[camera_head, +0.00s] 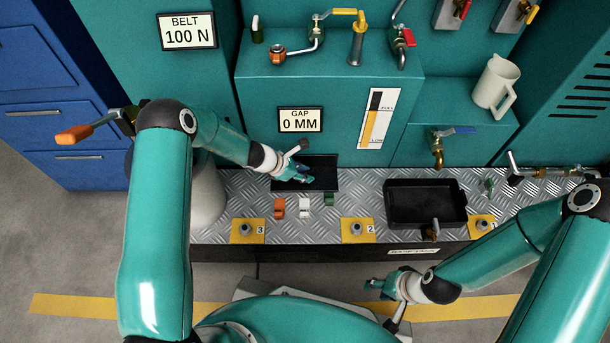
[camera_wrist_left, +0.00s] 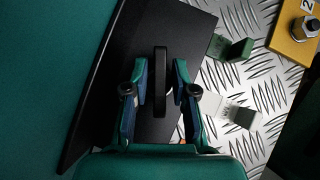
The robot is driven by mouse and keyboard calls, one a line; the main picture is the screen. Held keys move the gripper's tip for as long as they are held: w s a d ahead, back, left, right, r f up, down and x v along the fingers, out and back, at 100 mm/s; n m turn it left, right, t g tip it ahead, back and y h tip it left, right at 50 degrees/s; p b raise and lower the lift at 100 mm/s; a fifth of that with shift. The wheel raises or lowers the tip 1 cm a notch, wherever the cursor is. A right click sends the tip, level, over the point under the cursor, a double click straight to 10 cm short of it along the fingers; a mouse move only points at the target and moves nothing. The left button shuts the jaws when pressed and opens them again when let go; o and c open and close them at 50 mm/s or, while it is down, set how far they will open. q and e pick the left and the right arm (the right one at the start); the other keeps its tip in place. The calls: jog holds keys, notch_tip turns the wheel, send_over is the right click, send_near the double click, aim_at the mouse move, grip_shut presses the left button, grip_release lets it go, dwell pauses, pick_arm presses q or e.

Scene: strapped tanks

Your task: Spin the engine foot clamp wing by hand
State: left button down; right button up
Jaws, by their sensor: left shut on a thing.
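The engine foot clamp wing seems to be the dark upright bar (camera_wrist_left: 161,52) above a black plate (camera_wrist_left: 190,25) in the left wrist view. My left gripper (camera_wrist_left: 161,82) has one finger on each side of the bar and is shut on it. In the head view my left gripper (camera_head: 300,172) is over the black plate (camera_head: 325,183) at the back of the metal deck, and it hides the wing there. My right gripper (camera_head: 376,287) hangs in front of the deck, away from the wing; its fingers are too small to read.
Orange (camera_head: 279,207), white (camera_head: 305,208) and green (camera_head: 328,199) blocks stand just in front of the plate. Yellow pads with bolts, such as pad 2 (camera_head: 345,237), line the deck's front. A black tray (camera_head: 400,226) is to the right. A teal cabinet (camera_head: 260,140) rises behind.

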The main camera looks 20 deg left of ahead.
pick_arm(q)
jog(key=shift+w+r+m+p, duration=0.2)
jog(key=shift+m+p, duration=0.1)
jog(key=shift+p, duration=0.7)
jog(key=shift+s+m+g+p, duration=0.1)
jog(key=shift+m+g+p, duration=0.2)
jog(key=shift+p, duration=0.7)
jog(key=shift+m+g+h+p, duration=0.3)
jog(key=shift+m+g+h, duration=0.1)
jog(key=shift+m, duration=0.1)
jog(key=shift+f+m+b, duration=0.3)
jog(key=shift+m+b, duration=0.1)
jog(key=shift+b, duration=0.05)
jog(key=shift+m+g+h+b, duration=0.3)
jog(key=shift+m+g+b, duration=0.4)
jog(key=shift+r, duration=0.15)
